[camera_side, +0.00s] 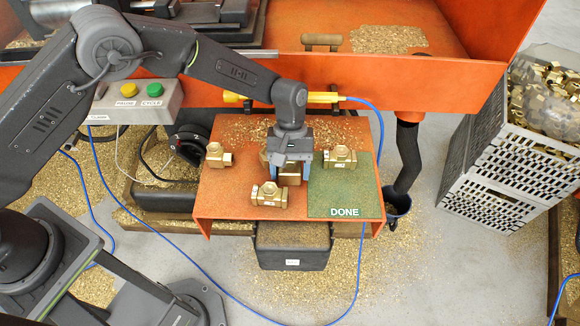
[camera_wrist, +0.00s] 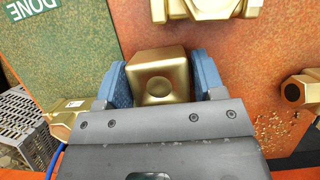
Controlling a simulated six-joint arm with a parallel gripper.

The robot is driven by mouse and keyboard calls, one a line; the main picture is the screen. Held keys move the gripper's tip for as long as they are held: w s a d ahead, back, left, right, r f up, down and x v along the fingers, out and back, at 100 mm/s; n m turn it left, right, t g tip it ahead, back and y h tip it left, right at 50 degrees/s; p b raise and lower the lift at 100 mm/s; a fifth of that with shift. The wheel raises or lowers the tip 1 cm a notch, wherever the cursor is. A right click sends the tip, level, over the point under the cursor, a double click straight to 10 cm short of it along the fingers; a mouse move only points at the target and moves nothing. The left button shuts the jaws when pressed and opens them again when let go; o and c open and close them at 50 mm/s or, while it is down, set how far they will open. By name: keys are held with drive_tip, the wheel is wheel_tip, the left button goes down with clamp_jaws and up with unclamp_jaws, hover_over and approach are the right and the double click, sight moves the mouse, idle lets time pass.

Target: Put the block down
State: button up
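My gripper (camera_side: 290,168) is over the middle of the orange work table, pointing down. In the wrist view, a gold brass block (camera_wrist: 158,78) with a round dimple in its face sits between the blue finger pads of my gripper (camera_wrist: 162,85), which press against its two sides. In the side view the block (camera_side: 290,180) is mostly hidden by the fingers; whether it touches the table cannot be told. The green mat marked DONE (camera_side: 341,191) is just right of my gripper. It also shows in the wrist view (camera_wrist: 62,55).
Brass fittings lie around my gripper: one at left (camera_side: 217,156), one in front (camera_side: 268,195) and one on the green mat's back part (camera_side: 340,157). The front of the mat is clear. A grey crate (camera_side: 510,160) stands at right.

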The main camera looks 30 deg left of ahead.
drive_tip(key=shift+o, duration=1.3)
drive_tip(key=shift+r, duration=0.1)
drive_tip(key=v, duration=1.2)
drive_tip(key=shift+r, duration=0.15)
